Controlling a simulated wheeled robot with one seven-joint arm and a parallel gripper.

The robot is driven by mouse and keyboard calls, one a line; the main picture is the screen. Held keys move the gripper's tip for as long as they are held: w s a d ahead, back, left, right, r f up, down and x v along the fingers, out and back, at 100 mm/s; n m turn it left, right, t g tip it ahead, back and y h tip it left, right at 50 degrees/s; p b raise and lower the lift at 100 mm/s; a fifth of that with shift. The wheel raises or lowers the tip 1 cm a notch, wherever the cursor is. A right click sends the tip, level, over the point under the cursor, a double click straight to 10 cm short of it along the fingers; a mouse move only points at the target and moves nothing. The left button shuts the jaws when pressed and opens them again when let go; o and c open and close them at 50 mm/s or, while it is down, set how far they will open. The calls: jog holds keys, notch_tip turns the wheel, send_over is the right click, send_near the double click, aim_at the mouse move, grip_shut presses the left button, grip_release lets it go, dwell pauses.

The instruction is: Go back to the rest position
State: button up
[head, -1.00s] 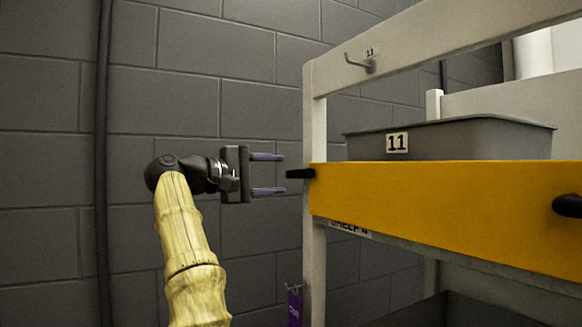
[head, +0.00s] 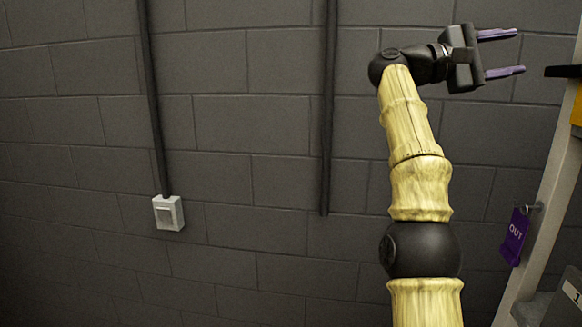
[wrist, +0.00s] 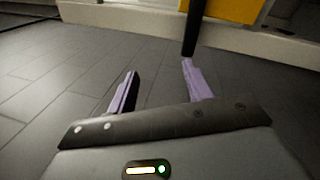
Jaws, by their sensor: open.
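My gripper (head: 512,53) is at the upper right of the head view, at the end of my raised arm. Its two purple fingers are apart and point right, with nothing between them. A black handle (head: 563,71) at the shelf unit's edge lies just right of the fingertips in the picture. In the wrist view my gripper (wrist: 158,82) is open and empty. A dark bar (wrist: 190,30), seemingly the handle, ends close to the right finger; I cannot tell whether they touch.
The shelf unit's pale post (head: 545,210) slants along the right edge, with a purple "OUT" tag (head: 515,236) hanging from a hook. A grey block wall (head: 250,130) fills the rest, with a small switch box (head: 168,213). The wrist view shows grey floor tiles (wrist: 60,80).

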jog(key=w+a+n+t, duration=0.6)
jog(key=w+n+t, duration=0.25)
jog(key=n, duration=0.45)
jog(key=w+a+n+t, duration=0.5)
jog(key=w+n+t, duration=0.2)
jog(key=n+t, duration=0.45)
jog(key=w+a+f+n+t+y, duration=0.1)
jog(key=a+f+n+y, duration=0.35)
jog(key=f+n, duration=0.35)
jog(key=w+a+f+n+y, duration=0.25)
jog(key=f+n+y, duration=0.35)
jog(key=n, duration=0.4)
jog(key=w+a+f+n+t+y, duration=0.1)
jog(key=a+f+n+y, duration=0.3)
jog(key=f+n+y, duration=0.3)
jog(key=s+a+f+n+g+y, duration=0.15)
jog(key=s+f+n+g, duration=0.35)
jog(key=f, duration=0.6)
jog(key=s+a+f+n+g+y, duration=0.1)
jog(key=s+a+f+n+g, duration=0.15)
jog(key=s+f+n, duration=0.65)
jog(key=s+f+n+g, duration=0.6)
jog(key=s+f+g, duration=0.2)
jog(key=s+f, duration=1)
jog(key=s, duration=0.4)
jog(key=shift+s+f+g, duration=0.15)
jog(key=shift+f+g, duration=0.2)
jog(key=shift+f, duration=0.05)
